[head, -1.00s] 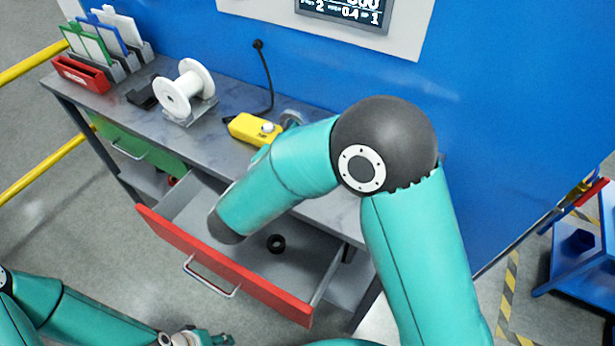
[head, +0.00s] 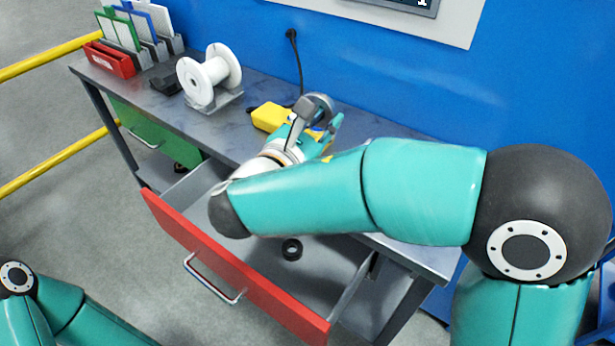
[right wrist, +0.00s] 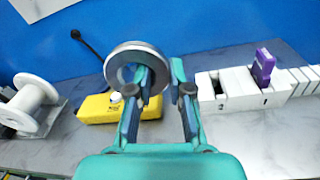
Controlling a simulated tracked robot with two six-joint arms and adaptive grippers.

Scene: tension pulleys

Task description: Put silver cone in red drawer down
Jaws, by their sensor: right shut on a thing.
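The silver cone (head: 322,100) shows as a grey metal ring in my right gripper (head: 312,130), above the back of the workbench. In the right wrist view the cone (right wrist: 112,66) sits at the fingertips of my right gripper (right wrist: 158,78), and one finger overlaps its opening. The gripper is shut on it. The red drawer (head: 225,262) is pulled open below the bench top, in front of and below the gripper. My right forearm hides part of its inside. My left gripper is out of view; only its arm shows at lower left.
A small black ring (head: 291,249) lies in the drawer. A yellow box (head: 268,116) and a white spool (head: 205,75) stand on the bench near the gripper. A white slotted holder (right wrist: 240,92) with a purple piece (right wrist: 263,66) stands to the right. The green drawer (head: 150,140) looks nearly closed.

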